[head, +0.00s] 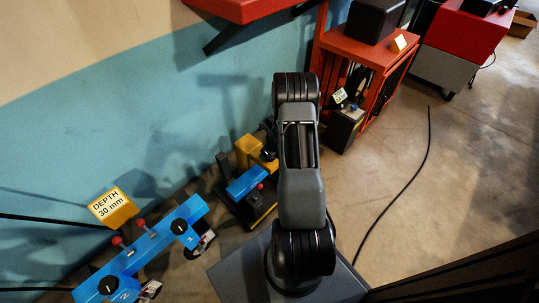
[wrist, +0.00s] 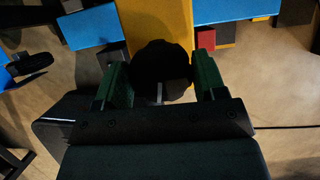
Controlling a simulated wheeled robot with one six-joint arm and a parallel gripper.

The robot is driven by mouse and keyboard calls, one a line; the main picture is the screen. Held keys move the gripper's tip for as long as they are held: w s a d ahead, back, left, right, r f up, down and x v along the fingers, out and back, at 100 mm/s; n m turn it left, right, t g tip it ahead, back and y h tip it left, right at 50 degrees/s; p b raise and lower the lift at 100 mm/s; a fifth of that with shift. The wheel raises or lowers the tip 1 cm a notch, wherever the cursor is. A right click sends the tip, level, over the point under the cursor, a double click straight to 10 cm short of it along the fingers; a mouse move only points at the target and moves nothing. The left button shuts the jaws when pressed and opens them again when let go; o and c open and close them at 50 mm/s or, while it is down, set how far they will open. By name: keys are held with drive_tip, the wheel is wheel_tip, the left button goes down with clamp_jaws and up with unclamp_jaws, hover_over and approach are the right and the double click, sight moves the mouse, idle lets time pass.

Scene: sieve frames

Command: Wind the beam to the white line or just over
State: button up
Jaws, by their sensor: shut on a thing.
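In the wrist view my gripper (wrist: 162,68) is shut on a round black knob (wrist: 160,58), with a green-padded finger on each side. A small pale mark shows on the knob's near side. The knob is in front of a yellow post (wrist: 160,18). Blue parts show left (wrist: 88,27) and right of the post. In the head view a long blue beam (head: 150,248) with black knobs and red-topped pins lies tilted at lower left. A shorter blue piece (head: 246,183) is beside a yellow block (head: 250,152). My arm hides the gripper there. I cannot make out the white line.
A yellow sign (head: 113,207) reads "DEPTH 30 mm". An orange-red stand (head: 345,50) holds a black box (head: 374,18). A red and grey cabinet (head: 460,45) stands at upper right. A black cable (head: 415,165) crosses the otherwise clear floor at right. The blue-painted wall is behind.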

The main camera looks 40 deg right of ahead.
drive_tip(key=m+h+b, duration=0.2)
drive_tip(key=m, duration=0.2)
drive_tip(key=shift+f+m, duration=0.15)
drive_tip(key=shift+m, duration=0.25)
drive_tip(key=shift+m+h+b, duration=0.4)
drive_tip(key=shift+m+b, duration=0.05)
drive_tip(key=shift+m, duration=0.85)
drive_tip(key=shift+g, duration=0.3)
drive_tip(key=shift+m+h, duration=0.3)
drive_tip(key=shift+m, duration=0.4)
